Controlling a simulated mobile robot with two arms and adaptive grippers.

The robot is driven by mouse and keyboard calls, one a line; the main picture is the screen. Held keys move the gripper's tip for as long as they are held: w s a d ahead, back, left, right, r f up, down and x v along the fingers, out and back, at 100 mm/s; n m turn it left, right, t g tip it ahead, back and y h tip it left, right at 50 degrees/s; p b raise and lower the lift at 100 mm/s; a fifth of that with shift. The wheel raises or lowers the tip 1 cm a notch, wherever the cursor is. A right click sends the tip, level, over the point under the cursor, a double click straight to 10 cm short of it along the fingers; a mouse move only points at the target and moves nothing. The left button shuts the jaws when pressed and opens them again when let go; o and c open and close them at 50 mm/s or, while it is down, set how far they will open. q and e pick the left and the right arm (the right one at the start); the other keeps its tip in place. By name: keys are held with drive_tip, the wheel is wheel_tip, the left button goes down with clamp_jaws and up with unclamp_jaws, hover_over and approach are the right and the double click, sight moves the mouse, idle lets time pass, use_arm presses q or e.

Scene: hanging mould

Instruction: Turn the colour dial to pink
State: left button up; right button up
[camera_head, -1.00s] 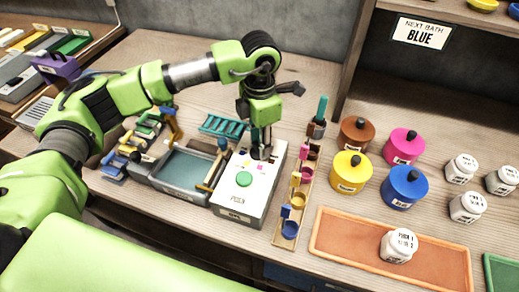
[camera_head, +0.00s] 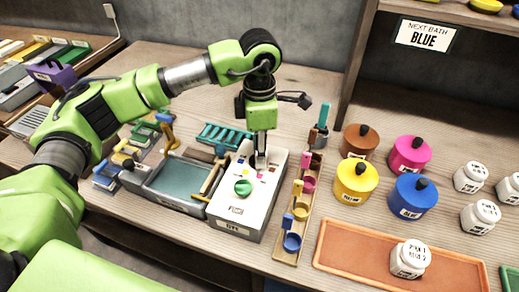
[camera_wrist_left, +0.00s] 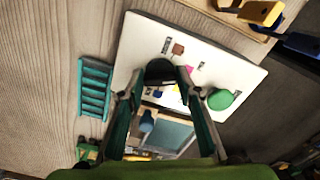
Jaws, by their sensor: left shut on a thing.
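The white dial box (camera_head: 238,212) stands on the bench in the middle of the head view, with a round green button (camera_head: 243,188) on its top. My left gripper (camera_head: 261,164) points down onto the box's far part. In the left wrist view its two fingers (camera_wrist_left: 158,88) are shut on the dark dial knob (camera_wrist_left: 160,70). Small colour patches lie around the knob, among them a brown one (camera_wrist_left: 178,49) and a pink one (camera_wrist_left: 190,69). The fingers hide much of the dial, and I cannot tell which colour it points to. My right gripper is not in view.
A grey tank (camera_head: 180,186) stands left of the box. A wooden rack with small coloured cups (camera_head: 292,243) stands close on its right. Several lidded pots, including a blue one (camera_head: 411,196), stand further right. A sign (camera_head: 426,36) reads "NEXT BATH BLUE".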

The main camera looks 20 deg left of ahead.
use_arm(q)
drive_tip(key=o, duration=1.1)
drive_tip(key=shift+o, duration=0.2)
wheel_tip(320, 180, up, 12)
drive_tip(key=shift+r, duration=0.1)
